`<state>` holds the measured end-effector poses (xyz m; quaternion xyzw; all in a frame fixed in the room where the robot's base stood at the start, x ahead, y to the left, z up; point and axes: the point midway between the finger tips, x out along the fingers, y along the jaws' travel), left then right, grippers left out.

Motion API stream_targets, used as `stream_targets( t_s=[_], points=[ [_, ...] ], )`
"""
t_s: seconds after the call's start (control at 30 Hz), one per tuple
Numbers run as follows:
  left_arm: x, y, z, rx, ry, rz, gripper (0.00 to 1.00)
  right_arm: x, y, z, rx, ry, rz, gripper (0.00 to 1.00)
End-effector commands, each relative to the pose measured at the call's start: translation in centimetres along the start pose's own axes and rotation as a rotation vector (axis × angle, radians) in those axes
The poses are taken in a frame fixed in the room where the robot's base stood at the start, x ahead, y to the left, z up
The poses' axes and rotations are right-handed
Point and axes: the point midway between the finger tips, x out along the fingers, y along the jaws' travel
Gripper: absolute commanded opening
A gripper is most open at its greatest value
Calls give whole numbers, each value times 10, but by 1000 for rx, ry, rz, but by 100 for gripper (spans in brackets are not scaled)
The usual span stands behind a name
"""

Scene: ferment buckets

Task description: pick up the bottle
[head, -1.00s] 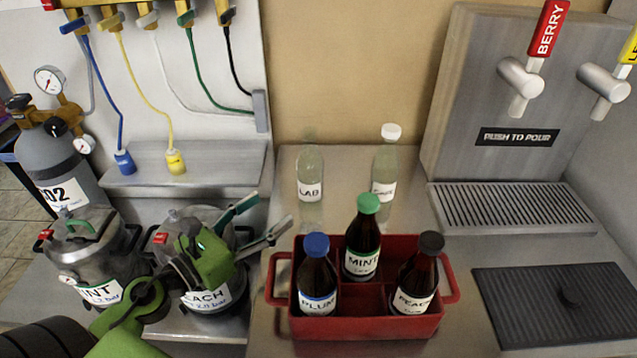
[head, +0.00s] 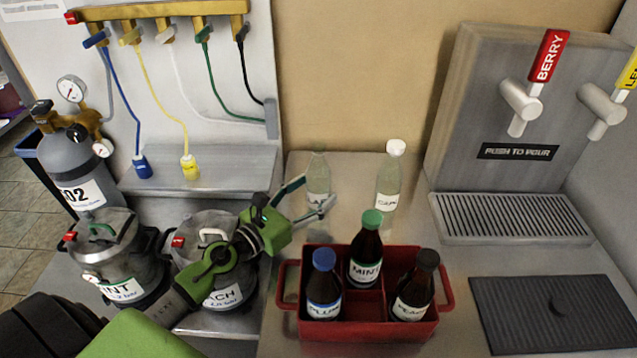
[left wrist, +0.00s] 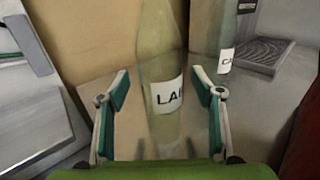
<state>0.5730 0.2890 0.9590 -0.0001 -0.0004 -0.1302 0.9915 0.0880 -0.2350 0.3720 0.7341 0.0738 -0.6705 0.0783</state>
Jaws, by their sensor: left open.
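A clear bottle with a white LAB label (head: 318,172) stands on the steel counter at the back. My left gripper (head: 314,194) is open in front of it. In the left wrist view the LAB bottle (left wrist: 163,60) appears between the two open fingers; I see no contact. A second clear bottle with a white cap (head: 388,180) stands to its right, its label only partly readable. Three dark bottles stand in a red crate (head: 368,332): PLUM with a blue cap (head: 323,285), MINT with a green cap (head: 366,250) and PEACH with a black cap (head: 414,288). My right gripper is not in view.
A tap tower (head: 520,100), a drip grate (head: 510,217) and a black mat (head: 545,312) fill the right.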

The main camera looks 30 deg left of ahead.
Motion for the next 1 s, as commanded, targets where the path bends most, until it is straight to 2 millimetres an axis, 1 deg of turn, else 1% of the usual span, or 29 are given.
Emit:
stream_targets(
  t_s=[0.03, 0.1, 0.2, 0.47, 0.5, 0.57, 0.6, 0.63, 0.67, 0.9, 1.0],
  points=[
    [8, 0, 4, -1, -2, 0, 60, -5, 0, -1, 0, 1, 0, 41],
    [15, 0, 2, -1, -1, 0, 60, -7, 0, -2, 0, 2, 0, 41],
    [22, 0, 1, -1, 0, 0, 60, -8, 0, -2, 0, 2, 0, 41],
    [23, 0, 0, 0, 1, -1, 60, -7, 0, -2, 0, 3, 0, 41],
    [23, 0, 0, 0, 1, -1, 50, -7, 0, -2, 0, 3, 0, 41],
    [23, 0, 0, 0, 1, -1, 34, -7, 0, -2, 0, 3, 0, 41],
    [23, 0, 0, 0, 1, -1, 24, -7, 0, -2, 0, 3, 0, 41],
    [23, 0, 0, 0, 1, 0, 16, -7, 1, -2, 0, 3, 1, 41],
    [23, 0, 0, 0, 1, 0, 12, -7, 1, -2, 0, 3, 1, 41],
    [23, 0, 1, 0, -1, 0, 12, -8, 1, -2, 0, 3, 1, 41],
    [23, 0, 6, 1, -1, 0, 12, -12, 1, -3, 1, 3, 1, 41]
  ],
)
